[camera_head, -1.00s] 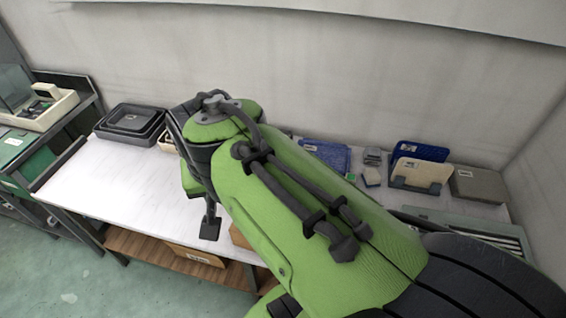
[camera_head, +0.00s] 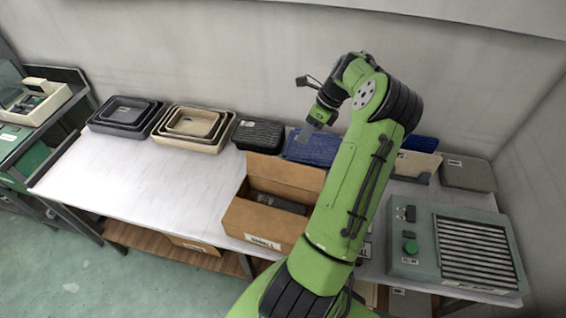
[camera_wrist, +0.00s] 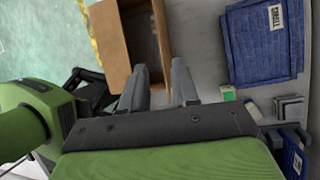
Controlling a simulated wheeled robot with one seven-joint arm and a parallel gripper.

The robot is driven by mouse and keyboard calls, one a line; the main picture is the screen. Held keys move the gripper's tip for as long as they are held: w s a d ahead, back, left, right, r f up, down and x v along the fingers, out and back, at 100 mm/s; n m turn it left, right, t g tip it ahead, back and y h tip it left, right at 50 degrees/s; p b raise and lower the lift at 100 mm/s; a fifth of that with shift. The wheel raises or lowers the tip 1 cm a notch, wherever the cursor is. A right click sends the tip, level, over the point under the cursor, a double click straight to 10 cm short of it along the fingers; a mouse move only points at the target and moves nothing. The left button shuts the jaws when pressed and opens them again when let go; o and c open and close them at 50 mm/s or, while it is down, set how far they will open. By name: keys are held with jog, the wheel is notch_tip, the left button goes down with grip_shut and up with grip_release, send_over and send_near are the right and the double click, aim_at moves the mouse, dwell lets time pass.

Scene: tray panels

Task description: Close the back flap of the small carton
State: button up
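The small carton (camera_head: 252,220) is a brown cardboard box with a white label on its front, on the white table left of my arm. Its back flap (camera_head: 285,177) stands up along the rear edge, leaning slightly back. The top is open and a dark grey item (camera_head: 276,202) lies inside. My gripper (camera_head: 306,134) is above and behind the carton, apart from it. In the wrist view the two fingers (camera_wrist: 162,82) are spread with nothing between them. The carton (camera_wrist: 112,45) is there beyond the left finger, and its flap (camera_wrist: 160,28) runs along its right side.
Nested beige trays (camera_head: 193,125) and dark trays (camera_head: 125,115) stand at the back left, with a black container (camera_head: 258,135) behind the carton. Blue mats (camera_wrist: 262,45) lie behind it too. A grey-green panel with a green button (camera_head: 411,247) is at right. The table's left part is clear.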

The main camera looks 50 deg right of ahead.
aim_at(282, 167)
jog(key=x, duration=1.6)
jog(key=shift+a+r, duration=0.1)
jog(key=shift+c, duration=0.4)
grip_shut()
